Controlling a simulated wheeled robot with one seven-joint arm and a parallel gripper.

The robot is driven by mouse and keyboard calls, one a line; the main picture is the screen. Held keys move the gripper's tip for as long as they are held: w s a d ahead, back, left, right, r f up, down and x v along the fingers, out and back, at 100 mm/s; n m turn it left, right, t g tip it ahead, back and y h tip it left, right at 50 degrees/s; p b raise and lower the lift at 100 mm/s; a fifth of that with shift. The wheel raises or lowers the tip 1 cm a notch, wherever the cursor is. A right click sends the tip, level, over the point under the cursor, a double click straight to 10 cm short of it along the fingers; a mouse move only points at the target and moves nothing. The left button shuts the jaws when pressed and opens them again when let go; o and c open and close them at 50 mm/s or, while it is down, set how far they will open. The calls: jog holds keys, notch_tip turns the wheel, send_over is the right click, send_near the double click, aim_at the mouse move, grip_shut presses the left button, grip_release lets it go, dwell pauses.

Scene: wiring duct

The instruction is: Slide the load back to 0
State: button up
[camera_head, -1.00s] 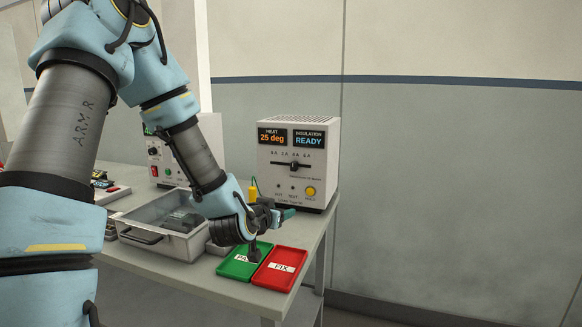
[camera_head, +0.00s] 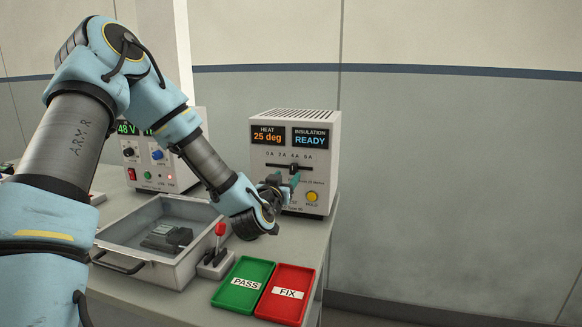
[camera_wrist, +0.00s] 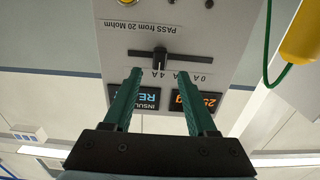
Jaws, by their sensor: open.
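The load slider is a black knob (camera_head: 293,167) on a dark horizontal slot on the front of the grey test box (camera_head: 328,170). Its scale reads 0 A, 2 A, 4 A, 6 A from left to right, and the knob stands near 4 A. In the wrist view the panel is upside down and the knob (camera_wrist: 160,57) shows just beyond the fingertips. My gripper (camera_head: 284,181) is open in front of the panel, just below the slot. In the wrist view its two green fingers (camera_wrist: 159,76) straddle the line to the knob, with no contact visible.
The box displays (camera_head: 289,136) read 25 deg and READY; a yellow button (camera_head: 312,196) sits below. A green PASS tray (camera_head: 224,293) and red FIX tray (camera_head: 304,310) lie in front. A red-knobbed lever (camera_head: 220,230) and metal bin (camera_head: 110,238) stand left.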

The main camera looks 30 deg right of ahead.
aim_at(292, 170)
jog(key=p+x, duration=0.1)
jog(key=x, duration=0.5)
jog(key=shift+d+p, duration=0.1)
jog(key=shift+p, duration=0.25)
grip_shut()
dwell(1.1)
